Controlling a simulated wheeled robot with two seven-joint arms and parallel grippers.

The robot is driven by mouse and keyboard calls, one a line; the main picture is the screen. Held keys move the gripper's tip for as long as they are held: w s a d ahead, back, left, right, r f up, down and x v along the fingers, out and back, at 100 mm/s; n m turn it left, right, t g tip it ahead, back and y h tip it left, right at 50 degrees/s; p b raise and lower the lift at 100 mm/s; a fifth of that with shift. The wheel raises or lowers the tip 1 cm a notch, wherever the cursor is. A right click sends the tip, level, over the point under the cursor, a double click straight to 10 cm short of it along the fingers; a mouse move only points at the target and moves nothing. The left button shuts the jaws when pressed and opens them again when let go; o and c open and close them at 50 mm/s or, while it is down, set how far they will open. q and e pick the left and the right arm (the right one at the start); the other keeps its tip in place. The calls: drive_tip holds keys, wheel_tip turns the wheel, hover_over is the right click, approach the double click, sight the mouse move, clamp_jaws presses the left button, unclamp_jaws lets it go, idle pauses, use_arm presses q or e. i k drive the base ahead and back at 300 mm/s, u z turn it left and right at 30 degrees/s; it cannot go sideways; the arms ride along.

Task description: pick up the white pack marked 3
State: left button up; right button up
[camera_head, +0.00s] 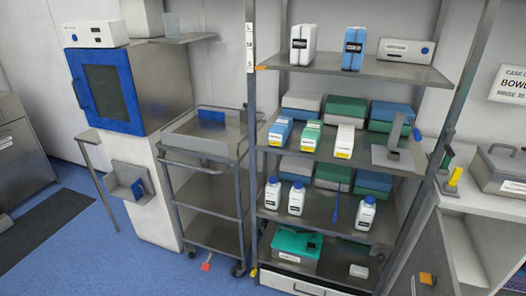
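A white pack (344,142) with a yellow band at its lower front stands on the second shelf from the top, at the right end of a row of three. A green pack (307,136) and a blue pack (280,133) stand to its left, with similar labels. The marks on the labels are too small to read. Another white pack (302,44) with a dark label stands on the top shelf beside a blue pack (353,48). Neither of my grippers is in view.
The packs stand on a metal shelf rack (255,130). Green, blue and grey boxes (347,108) sit behind the row. A grey metal stand (393,157) is to the right. White bottles (296,198) stand one shelf below. A steel cart (208,147) is left of the rack.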

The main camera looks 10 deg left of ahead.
sight(344, 140)
drive_tip(key=z, duration=0.45)
drive_tip(key=k, duration=0.25)
drive_tip(key=u, duration=1.8)
drive_tip(key=i, duration=1.5)
drive_tip(key=z, duration=1.45)
drive_tip(key=i, duration=0.75)
drive_tip(key=z, duration=0.7)
